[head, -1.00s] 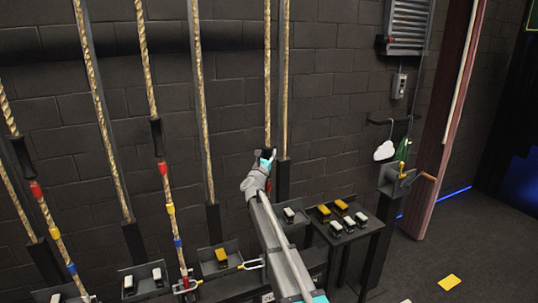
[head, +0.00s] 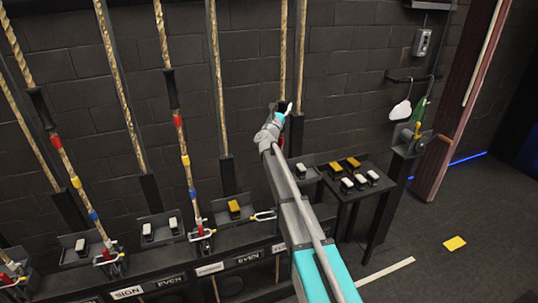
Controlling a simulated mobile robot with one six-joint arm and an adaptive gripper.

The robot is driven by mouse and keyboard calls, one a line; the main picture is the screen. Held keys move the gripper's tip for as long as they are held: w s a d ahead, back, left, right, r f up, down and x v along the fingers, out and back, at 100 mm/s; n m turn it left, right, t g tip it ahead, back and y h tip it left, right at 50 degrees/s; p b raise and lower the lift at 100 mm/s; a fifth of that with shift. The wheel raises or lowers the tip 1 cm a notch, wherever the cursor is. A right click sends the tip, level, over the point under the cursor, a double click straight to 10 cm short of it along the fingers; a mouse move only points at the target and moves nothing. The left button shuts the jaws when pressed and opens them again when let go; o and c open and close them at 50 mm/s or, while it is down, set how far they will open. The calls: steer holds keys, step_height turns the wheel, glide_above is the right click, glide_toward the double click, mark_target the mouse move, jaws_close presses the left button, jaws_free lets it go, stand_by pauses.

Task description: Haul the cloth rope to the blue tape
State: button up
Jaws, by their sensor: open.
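Several tan ropes hang along the dark block wall. One rope (head: 162,35) has a black grip (head: 171,88) with red tape (head: 178,121), yellow tape (head: 185,160) and blue tape (head: 192,193) below it. A rope further left (head: 16,45) carries the same tape colours, with its blue tape (head: 94,215) low down. My gripper (head: 284,108) is open at the rope on the right (head: 283,60), beside its dark grip. I cannot tell whether it touches. No readable label says cloth.
A low rail carries red-handled rope locks (head: 203,232) and labels such as SIGN (head: 127,292). A small table (head: 352,187) holds white and yellow blocks. A post with a brass piece (head: 411,140) stands right of it.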

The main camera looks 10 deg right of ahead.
mark_target(285, 64)
steer(key=shift+r+p, duration=8.35)
steer(key=shift+r, duration=0.15)
steer(key=f+b+v, duration=0.1)
steer(key=b+v, duration=0.5)
steer(key=v, duration=0.8)
steer(key=s+a+f+n+g+y+b, duration=0.1)
steer(key=f+n+y+b, duration=0.4)
steer(key=f+n, duration=0.5)
steer(key=s+a+f+n+g+y+b, duration=0.1)
steer(key=s+f+n+g+y+b, duration=0.2)
steer(key=f+n, duration=0.6)
steer(key=s+a+f+n+g+y+b, duration=0.2)
steer(key=s+f+n+g+y+b, duration=0.1)
steer(key=s+f+n+y+b, duration=0.4)
steer(key=shift+f+n+b, duration=0.45)
steer(key=shift+f+n, duration=1.35)
steer(key=shift+f, duration=0.55)
steer(key=shift+w, duration=0.1)
steer(key=s+d+f+n+g+h, duration=0.1)
steer(key=s+d+f+n+g, duration=0.2)
steer(key=s, duration=0.6)
steer(key=s+d+f+n+g+h+b, duration=0.1)
steer(key=s+d+f+n+g, duration=0.3)
steer(key=s, duration=0.5)
steer(key=s+d+f+n+g+h, duration=0.1)
steer(key=s+d+f+n+g, duration=0.3)
steer(key=s, duration=0.5)
steer(key=shift+f+n+g+h, duration=0.4)
steer(key=shift+f+n+g, duration=0.2)
steer(key=shift+n+g, duration=0.1)
